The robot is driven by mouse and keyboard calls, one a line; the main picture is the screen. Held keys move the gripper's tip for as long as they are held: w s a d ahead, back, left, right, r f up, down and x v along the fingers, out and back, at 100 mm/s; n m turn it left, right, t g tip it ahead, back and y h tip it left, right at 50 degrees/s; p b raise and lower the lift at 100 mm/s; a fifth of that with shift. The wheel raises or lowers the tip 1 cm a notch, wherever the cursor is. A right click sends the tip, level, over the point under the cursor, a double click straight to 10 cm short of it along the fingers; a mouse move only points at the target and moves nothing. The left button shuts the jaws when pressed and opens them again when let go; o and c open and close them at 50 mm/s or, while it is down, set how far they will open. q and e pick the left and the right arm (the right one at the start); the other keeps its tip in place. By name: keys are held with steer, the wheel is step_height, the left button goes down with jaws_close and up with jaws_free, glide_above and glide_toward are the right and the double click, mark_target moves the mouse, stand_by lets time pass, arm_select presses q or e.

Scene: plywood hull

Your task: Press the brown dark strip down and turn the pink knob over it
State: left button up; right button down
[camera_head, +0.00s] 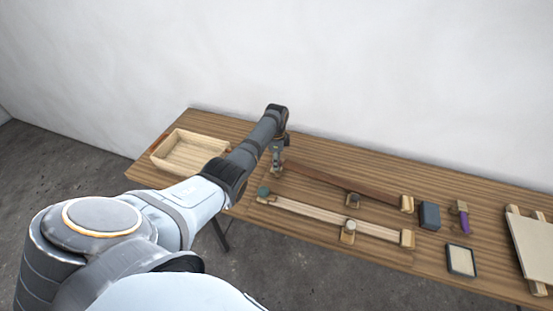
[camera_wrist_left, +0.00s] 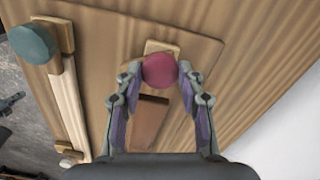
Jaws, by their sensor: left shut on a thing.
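The brown dark strip (camera_head: 335,182) lies along the back of the fixture on the table, its right end by a light wooden block. Its near end (camera_wrist_left: 150,118) shows in the left wrist view between my fingers, just short of the pink knob. The round pink knob (camera_wrist_left: 160,70) sits on a small light wooden block. My left gripper (camera_head: 277,172) is at the strip's left end. In the left wrist view its fingers (camera_wrist_left: 160,73) are shut on the pink knob, one on each side. The gripper hides the knob in the head view. My right gripper is not in view.
A teal knob (camera_head: 263,191) stands at the left end of a pale strip (camera_head: 310,212) in front. A wooden tray (camera_head: 160,158) is at left. A dark blue block (camera_head: 429,216), a purple-handled tool (camera_head: 464,224), a framed pad (camera_head: 461,260) and a board (camera_head: 535,245) are at right.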

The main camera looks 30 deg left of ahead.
arm_select(q)
steer(key=o, duration=1.2)
steer(key=shift+c, duration=0.2)
step_height(320, 180, up, 12)
